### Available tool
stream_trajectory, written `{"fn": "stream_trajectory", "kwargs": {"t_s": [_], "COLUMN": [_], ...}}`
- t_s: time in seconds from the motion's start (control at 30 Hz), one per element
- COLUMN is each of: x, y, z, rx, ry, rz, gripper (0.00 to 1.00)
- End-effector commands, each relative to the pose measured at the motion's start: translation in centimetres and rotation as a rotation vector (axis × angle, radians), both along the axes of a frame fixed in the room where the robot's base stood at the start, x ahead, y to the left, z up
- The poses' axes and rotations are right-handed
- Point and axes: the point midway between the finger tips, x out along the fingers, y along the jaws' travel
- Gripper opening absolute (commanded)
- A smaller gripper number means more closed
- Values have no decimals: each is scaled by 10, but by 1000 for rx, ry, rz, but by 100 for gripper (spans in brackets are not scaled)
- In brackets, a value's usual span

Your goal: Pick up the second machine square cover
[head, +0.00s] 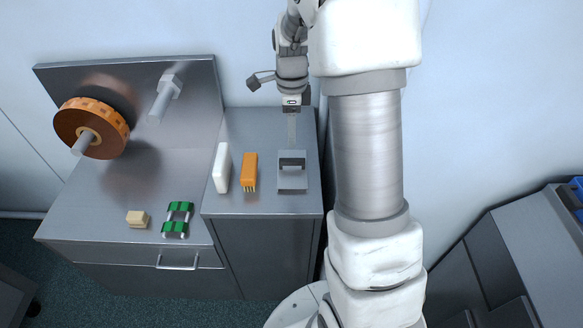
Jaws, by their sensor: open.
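A grey square piece with a raised handle-like bracket (292,180) lies on the right-hand metal counter, near its right side; it looks like the square cover. My gripper (292,108) is at the back of that counter, behind the grey piece and apart from it. It is open, and I see nothing held in it. Its fingertips are small and hard to make out from here.
A white block (222,168) and an orange piece with pins (249,171) stand left of the grey piece. An orange roll (92,128) sits on the back panel.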

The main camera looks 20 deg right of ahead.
Motion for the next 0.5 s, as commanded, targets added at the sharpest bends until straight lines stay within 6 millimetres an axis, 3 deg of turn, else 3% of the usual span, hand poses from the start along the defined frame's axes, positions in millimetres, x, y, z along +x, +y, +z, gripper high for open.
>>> {"fn": "stream_trajectory", "kwargs": {"t_s": [0.03, 0.2, 0.5], "x": [-1, 0, 1], "y": [0, 0, -1], "z": [-15, -42, -59], "rx": [1, 1, 1], "ry": [5, 2, 2], "rz": [0, 0, 0], "gripper": [55, 55, 55]}}
